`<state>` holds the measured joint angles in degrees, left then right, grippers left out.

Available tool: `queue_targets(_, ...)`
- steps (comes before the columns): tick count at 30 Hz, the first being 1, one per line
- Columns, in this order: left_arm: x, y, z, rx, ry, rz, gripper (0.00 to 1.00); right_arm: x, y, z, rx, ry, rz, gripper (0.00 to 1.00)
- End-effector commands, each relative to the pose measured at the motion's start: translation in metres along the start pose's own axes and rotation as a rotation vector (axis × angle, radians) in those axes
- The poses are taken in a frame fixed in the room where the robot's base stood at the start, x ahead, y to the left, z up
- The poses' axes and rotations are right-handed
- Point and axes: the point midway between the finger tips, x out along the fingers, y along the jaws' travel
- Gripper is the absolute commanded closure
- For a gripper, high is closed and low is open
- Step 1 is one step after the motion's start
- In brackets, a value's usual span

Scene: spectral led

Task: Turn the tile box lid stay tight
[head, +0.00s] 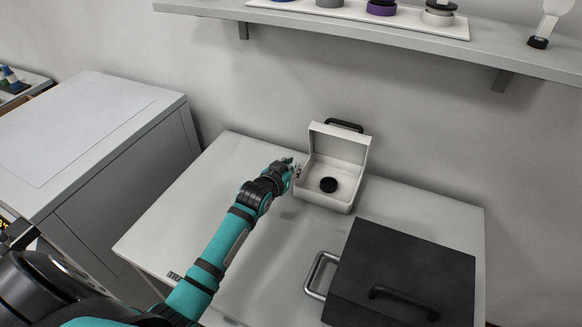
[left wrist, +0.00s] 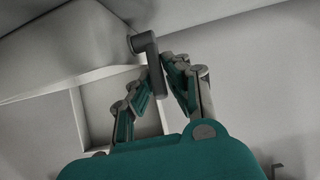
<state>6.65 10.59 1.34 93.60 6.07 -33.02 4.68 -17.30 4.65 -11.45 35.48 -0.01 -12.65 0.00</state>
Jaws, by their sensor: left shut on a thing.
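The white tile box (head: 322,205) stands open on the table, its lid (head: 340,143) raised at the back with a black handle on top. A black round piece (head: 328,185) sits inside it. My left gripper (head: 294,168) is at the box's left side, by the lid's hinge side. In the left wrist view, a grey bent lever, the lid stay (left wrist: 152,62), sits between the fingers of my left gripper (left wrist: 158,82), which are closed on it. In the head view the gripper hides the stay. My right gripper is not in view.
A black case (head: 405,265) with a metal handle (head: 318,275) lies at the front right of the table (head: 225,175). A wall shelf (head: 400,40) holds a white tray of round items above. A grey cabinet (head: 90,130) stands left. The table left of my arm is clear.

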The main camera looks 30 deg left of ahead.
Motion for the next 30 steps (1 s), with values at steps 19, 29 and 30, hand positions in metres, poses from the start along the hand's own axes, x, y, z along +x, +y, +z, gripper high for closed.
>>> queue_targets(19,-0.005,0.002,0.007,-0.003,0.168,0.002,1.00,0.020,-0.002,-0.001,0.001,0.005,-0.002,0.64)
queue_targets(29,-0.005,0.001,0.007,-0.002,0.167,0.001,0.64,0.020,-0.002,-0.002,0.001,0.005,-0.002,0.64)
queue_targets(30,-0.005,0.001,0.007,-0.002,0.167,0.001,0.64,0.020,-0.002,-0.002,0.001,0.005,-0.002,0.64)
